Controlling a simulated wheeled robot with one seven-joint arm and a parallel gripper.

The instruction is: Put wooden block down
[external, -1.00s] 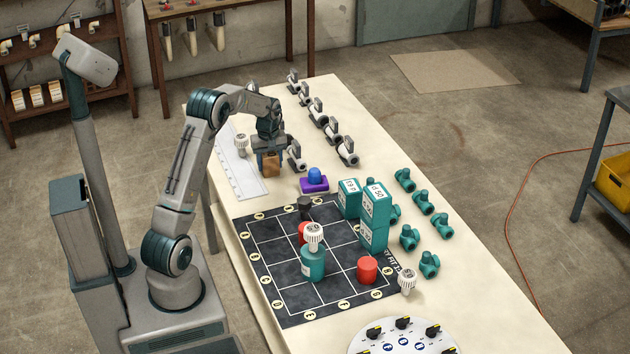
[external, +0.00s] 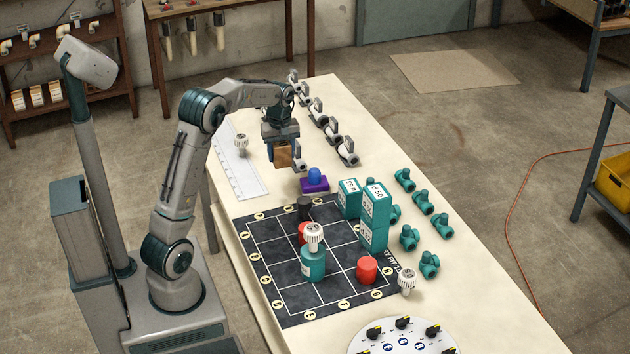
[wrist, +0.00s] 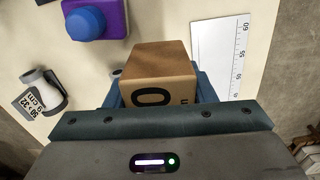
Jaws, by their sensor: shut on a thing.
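My gripper (external: 282,156) is shut on the wooden block (external: 284,157), a small brown cube, above the far part of the cream table. In the wrist view the wooden block (wrist: 155,72) sits between the blue fingers, with a black round mark and smaller print on the face towards me. In the external view it is near the white ruler and a grey pipe fitting; I cannot tell its exact height above the table.
A purple base with a blue knob (external: 314,180) stands just in front and right of the block. The white ruler (external: 240,165) lies left. Grey pipe fittings (external: 347,153) line the right side. Teal boxes (external: 374,215) and a black grid mat (external: 275,265) are nearer the front.

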